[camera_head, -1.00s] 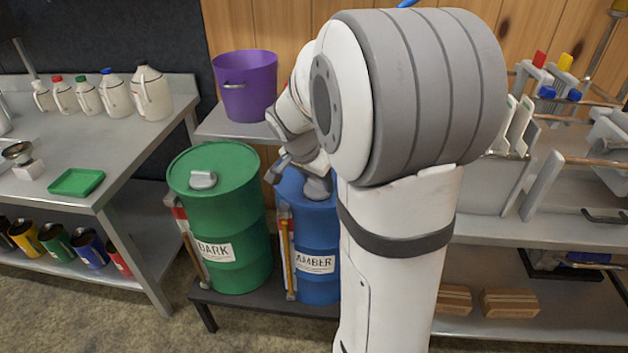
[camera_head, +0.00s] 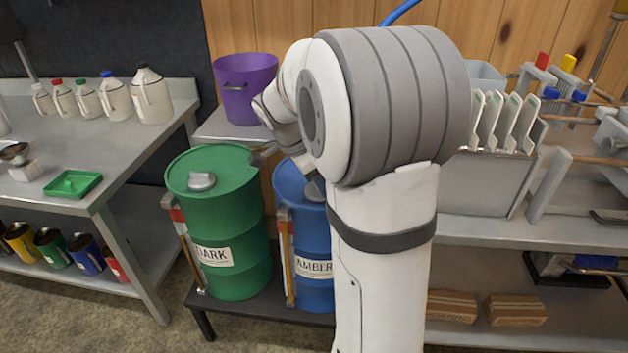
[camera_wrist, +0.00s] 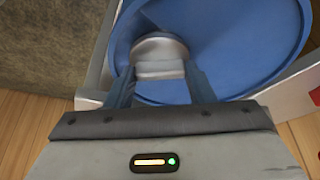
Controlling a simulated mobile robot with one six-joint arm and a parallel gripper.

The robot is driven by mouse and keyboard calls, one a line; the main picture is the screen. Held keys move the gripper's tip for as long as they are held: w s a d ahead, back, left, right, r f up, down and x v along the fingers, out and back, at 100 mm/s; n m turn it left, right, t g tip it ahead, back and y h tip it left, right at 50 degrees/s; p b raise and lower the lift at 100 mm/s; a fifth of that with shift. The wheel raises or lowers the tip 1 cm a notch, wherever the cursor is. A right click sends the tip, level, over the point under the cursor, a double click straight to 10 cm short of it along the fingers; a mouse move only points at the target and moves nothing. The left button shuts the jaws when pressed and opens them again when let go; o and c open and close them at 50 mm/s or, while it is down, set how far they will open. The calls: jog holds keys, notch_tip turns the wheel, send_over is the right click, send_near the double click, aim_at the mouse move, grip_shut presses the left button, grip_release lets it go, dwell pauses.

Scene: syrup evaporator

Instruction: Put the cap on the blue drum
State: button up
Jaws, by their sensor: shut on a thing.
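The blue drum (camera_head: 312,240), labelled AMBER, stands on a low dark stand, its right side hidden behind my arm. Its blue top (camera_wrist: 250,50) fills much of the wrist view. My gripper (camera_wrist: 160,72) is over that top, its fingers either side of a round silver-grey cap (camera_wrist: 160,52) and shut on it. The cap appears inside the drum's rim, towards the left there. I cannot tell whether it touches the drum. In the head view, a grey piece on the blue top (camera_head: 288,180) is mostly hidden by my arm.
A green drum (camera_head: 225,230) labelled DARK stands close on the left with a grey cap (camera_head: 202,181) on top. A purple bucket (camera_head: 246,88) stands on the shelf behind. A bench (camera_head: 95,175) with jugs is at left, and metal shelving (camera_head: 480,226) at right.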

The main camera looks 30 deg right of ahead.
jog(key=m+g, duration=0.1)
jog(key=m, duration=0.3)
jog(key=shift+w+g, duration=0.15)
jog(key=shift+g, duration=0.25)
jog(key=shift+f+m+g+y, duration=0.1)
jog(key=shift+m+g+y, duration=0.2)
jog(key=shift+m, duration=0.5)
jog(key=shift+m, duration=0.3)
jog(key=shift+d+m+g+y+p, duration=0.1)
jog(key=shift+m+g+y+p, duration=0.45)
jog(key=shift+m, duration=1.15)
jog(key=shift+f, duration=0.1)
jog(key=o, duration=1.4)
jog(key=shift+w, duration=0.1)
